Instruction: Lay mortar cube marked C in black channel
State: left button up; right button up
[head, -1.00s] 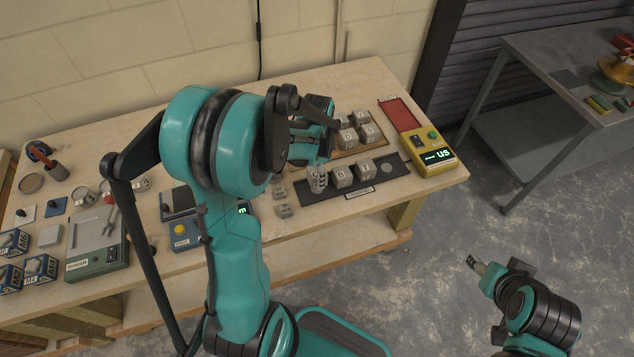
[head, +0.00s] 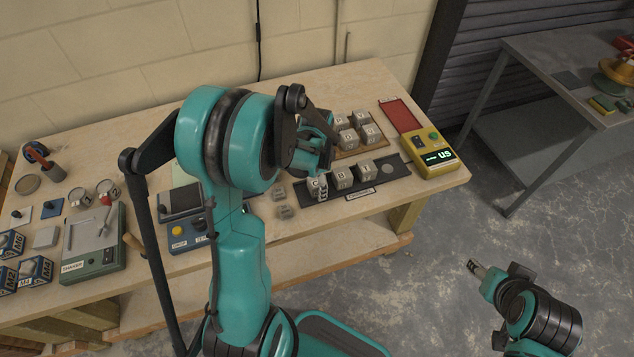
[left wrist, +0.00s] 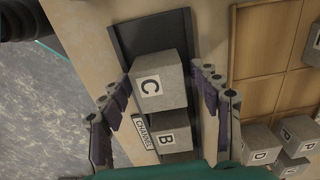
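The mortar cube marked C (left wrist: 158,82) sits at the black channel (left wrist: 150,33), beside the cube marked B (left wrist: 172,137). In the head view, cube C (head: 313,183) is at the left of the row in the channel (head: 395,167), partly covered by a finger. My left gripper (left wrist: 163,75) straddles cube C from above, its fingers spread on both sides. A narrow gap shows at the right finger; contact at the left finger is unclear. My right gripper (head: 475,268) is away from the bench at lower right, its fingers too small to read.
A wooden tray (left wrist: 262,45) with several lettered cubes lies beside the channel. A yellow device (head: 432,158) and a red plate (head: 400,115) stand right of it. Two small grey blocks (head: 283,200) lie left of the channel. Tools and boxes fill the bench's left end.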

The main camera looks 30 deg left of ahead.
pick_arm(q)
jog(key=shift+r, duration=0.1)
jog(key=shift+r+p, duration=0.3)
notch_tip(320, 180, up, 12)
jog(key=f+p, duration=0.1)
jog(key=p, duration=0.2)
jog(key=s+d+r+n+t, duration=0.7)
jog(key=s+d+r+n, duration=0.1)
jog(key=s+d, duration=0.2)
jog(key=shift+s+d, duration=0.3)
jog(key=shift+s, duration=0.25)
jog(key=shift+r, duration=0.1)
notch_tip(320, 180, down, 5)
jog(key=b, duration=0.4)
jog(key=shift+b, duration=0.3)
